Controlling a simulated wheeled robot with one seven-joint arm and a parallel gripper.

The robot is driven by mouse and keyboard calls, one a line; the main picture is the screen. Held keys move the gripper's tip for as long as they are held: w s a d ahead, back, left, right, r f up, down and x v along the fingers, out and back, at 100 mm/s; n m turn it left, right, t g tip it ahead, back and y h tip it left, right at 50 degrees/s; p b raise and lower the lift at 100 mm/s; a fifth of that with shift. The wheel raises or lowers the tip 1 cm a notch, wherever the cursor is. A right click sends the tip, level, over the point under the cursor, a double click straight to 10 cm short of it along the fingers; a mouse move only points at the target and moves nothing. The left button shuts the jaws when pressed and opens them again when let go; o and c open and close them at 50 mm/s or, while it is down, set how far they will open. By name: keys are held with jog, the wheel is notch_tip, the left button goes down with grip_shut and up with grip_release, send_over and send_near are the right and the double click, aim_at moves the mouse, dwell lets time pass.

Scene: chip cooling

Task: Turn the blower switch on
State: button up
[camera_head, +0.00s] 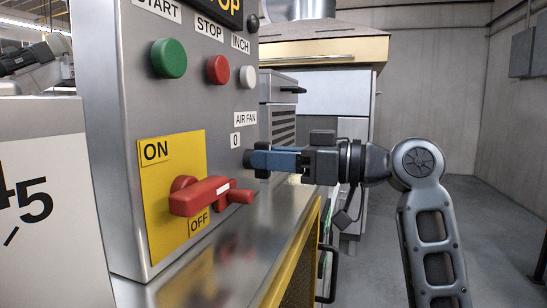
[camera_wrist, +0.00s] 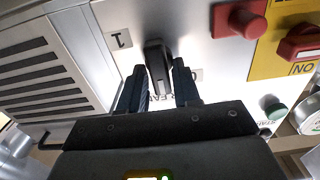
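The blower switch is a black rotary knob (camera_wrist: 156,62) on the grey control panel (camera_head: 222,115), by the AIR FAN label (camera_head: 245,118). Labels "1" (camera_wrist: 121,40) and "0" (camera_wrist: 195,74) flank it in the wrist view. My gripper (camera_wrist: 159,78) reaches the panel from the right in the head view (camera_head: 262,160). Its two dark fingers stand on either side of the knob, with narrow gaps showing, so it looks open around it. In the head view the fingers mostly hide the knob. I cannot tell which label the knob points to.
A red handle (camera_head: 200,196) on a yellow ON/OFF plate (camera_head: 160,178) juts out lower left of my gripper. Green (camera_head: 169,58), red (camera_head: 218,69) and white (camera_head: 248,76) buttons sit above. A metal ledge (camera_head: 240,240) lies below. The floor at right is clear.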

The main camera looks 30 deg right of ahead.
grip_shut()
jog(key=shift+m+p, duration=0.3)
jog(key=shift+p, duration=0.1)
jog(key=m+p, duration=0.2)
jog(key=shift+r+m+p, duration=0.2)
jog(key=shift+m+p, duration=0.2)
jog(key=m+p, duration=0.5)
jog(key=shift+w+d+p, duration=0.15)
jog(key=shift+p, duration=0.2)
jog(key=m+p, duration=0.4)
jog(key=m, duration=0.1)
jog(key=shift+d+f, duration=0.1)
jog(key=shift+f, duration=0.1)
jog(key=shift+f+m+p, duration=0.2)
jog(key=shift+m+p, duration=0.25)
jog(key=shift+m, duration=0.65)
jog(key=shift+f+m+p, duration=0.15)
jog(key=shift+m+p, duration=0.25)
jog(key=shift+m, duration=0.7)
